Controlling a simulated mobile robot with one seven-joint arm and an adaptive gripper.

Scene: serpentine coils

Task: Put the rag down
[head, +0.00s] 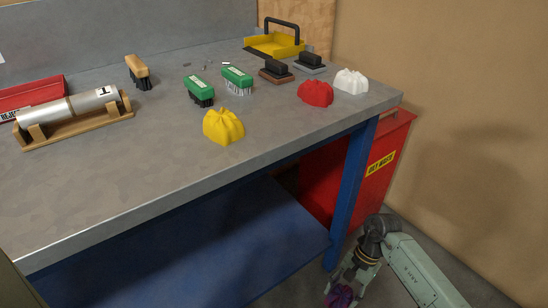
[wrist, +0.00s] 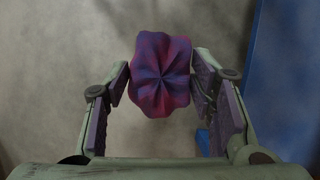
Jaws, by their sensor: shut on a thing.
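A crumpled purple rag (wrist: 161,75) is pinched between the two fingers of my gripper (wrist: 160,88) in the wrist view. Grey floor shows beyond it. In the head view my gripper (head: 342,290) is low at the bottom right, below the bench top and to the right of the bench's blue leg. The rag's purple edge shows there at the bottom of the picture, partly cut off.
The grey workbench (head: 160,180) carries a yellow rag (head: 223,126), a red rag (head: 315,93) and a white rag (head: 351,81). Brushes and a yellow dustpan (head: 274,45) stand behind. A red bin (head: 386,160) labelled as oily waste stands beside the blue leg (head: 350,190).

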